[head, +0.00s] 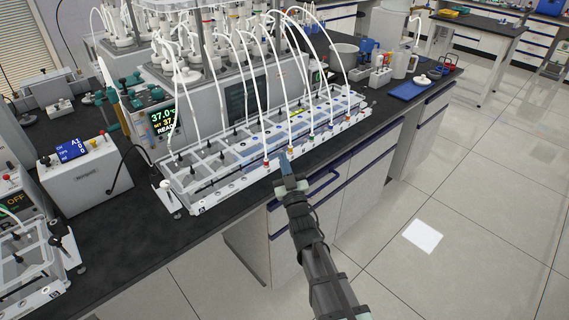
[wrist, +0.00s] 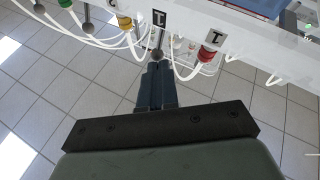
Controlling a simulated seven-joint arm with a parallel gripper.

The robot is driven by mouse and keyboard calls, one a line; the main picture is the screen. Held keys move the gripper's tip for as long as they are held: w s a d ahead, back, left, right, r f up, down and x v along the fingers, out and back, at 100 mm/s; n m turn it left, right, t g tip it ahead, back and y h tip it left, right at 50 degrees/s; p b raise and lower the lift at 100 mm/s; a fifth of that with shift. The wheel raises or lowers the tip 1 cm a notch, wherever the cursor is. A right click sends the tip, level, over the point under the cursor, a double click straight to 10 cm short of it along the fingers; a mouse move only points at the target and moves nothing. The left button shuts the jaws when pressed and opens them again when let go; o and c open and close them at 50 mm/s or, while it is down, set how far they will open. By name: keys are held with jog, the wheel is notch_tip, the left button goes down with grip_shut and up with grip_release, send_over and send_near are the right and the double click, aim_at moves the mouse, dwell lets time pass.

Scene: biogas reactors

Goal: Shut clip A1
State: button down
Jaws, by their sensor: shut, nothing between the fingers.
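My gripper (head: 284,160) is shut and empty, at the front rail of the long clear rack (head: 185,186) on the bench. In the wrist view its two dark fingers (wrist: 157,72) lie together, tips just below the rail. A small grey ball (wrist: 158,56) sits at the fingertips; I cannot tell if they touch. A red fitting (wrist: 206,54) and a yellow-orange fitting (wrist: 125,22) with white tubes flank the fingers.
White tubes arch from the reactors behind into the rack. A blue tray (head: 408,90) lies at the right. Open floor lies in front of the bench.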

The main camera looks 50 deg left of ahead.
jog(key=shift+a+r+n+g+h, duration=0.5)
jog(key=shift+a+r, duration=0.15)
jog(key=shift+a, duration=0.2)
jog(key=shift+a+r+n+g+h, duration=0.4)
jog(key=shift+a+r+g, duration=0.1)
jog(key=shift+a+r, duration=0.25)
dwell(1.1)
jog(key=s+d+r, duration=0.1)
jog(key=s+d, duration=0.5)
jog(key=d, duration=0.5)
jog(key=shift+d+r, duration=0.25)
jog(key=shift+f, duration=0.1)
